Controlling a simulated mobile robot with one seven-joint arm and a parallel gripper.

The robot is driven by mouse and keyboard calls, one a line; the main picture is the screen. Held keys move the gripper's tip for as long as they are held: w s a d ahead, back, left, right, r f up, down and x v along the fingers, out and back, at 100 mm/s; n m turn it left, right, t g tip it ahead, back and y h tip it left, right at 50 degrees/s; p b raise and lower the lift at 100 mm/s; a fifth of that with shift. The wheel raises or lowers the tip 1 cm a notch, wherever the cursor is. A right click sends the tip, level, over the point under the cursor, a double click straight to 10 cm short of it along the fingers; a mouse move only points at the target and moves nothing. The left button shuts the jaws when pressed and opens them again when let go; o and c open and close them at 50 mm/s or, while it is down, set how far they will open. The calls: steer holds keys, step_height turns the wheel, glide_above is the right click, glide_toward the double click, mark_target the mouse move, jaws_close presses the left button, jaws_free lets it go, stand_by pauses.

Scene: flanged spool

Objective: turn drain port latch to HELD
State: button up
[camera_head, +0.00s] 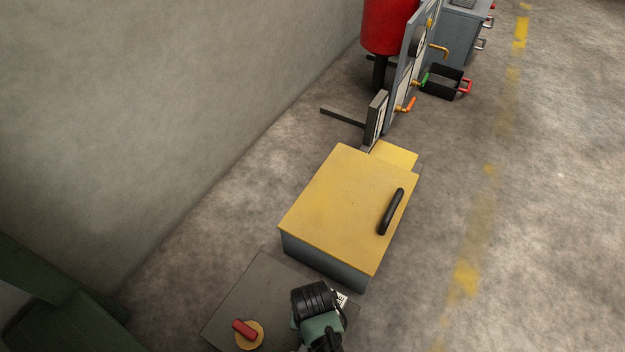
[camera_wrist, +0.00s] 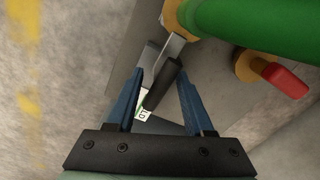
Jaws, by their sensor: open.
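In the wrist view, the latch is a flat metal arm (camera_wrist: 169,52) with a black grip (camera_wrist: 162,86). The arm runs up to a brass-coloured fitting next to a large green cylinder (camera_wrist: 265,28). My gripper (camera_wrist: 160,74) has its blue fingers apart, one on each side of the black grip. No contact shows, and the depth between them is hard to judge. A white label (camera_wrist: 144,114) with partly hidden letters lies below the grip. In the head view my arm's end covers the latch, and only the label's edge (camera_head: 341,298) shows.
A red knob on a brass disc (camera_head: 244,330) sits left on the grey plate (camera_head: 262,283); the wrist view shows it right (camera_wrist: 286,80). A yellow-lidded box (camera_head: 340,205) with a black handle stands just beyond. Open floor lies to the right, a wall to the left.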

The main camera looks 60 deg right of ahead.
steer(key=shift+f, duration=0.3)
jaws_close()
steer(key=shift+r, duration=0.1)
steer(key=shift+r+n+p, duration=0.15)
steer(key=shift+n+p, duration=0.15)
steer(key=shift+p, duration=0.55)
steer(key=shift+f+n, duration=0.2)
steer(key=shift+n, duration=0.1)
jaws_free()
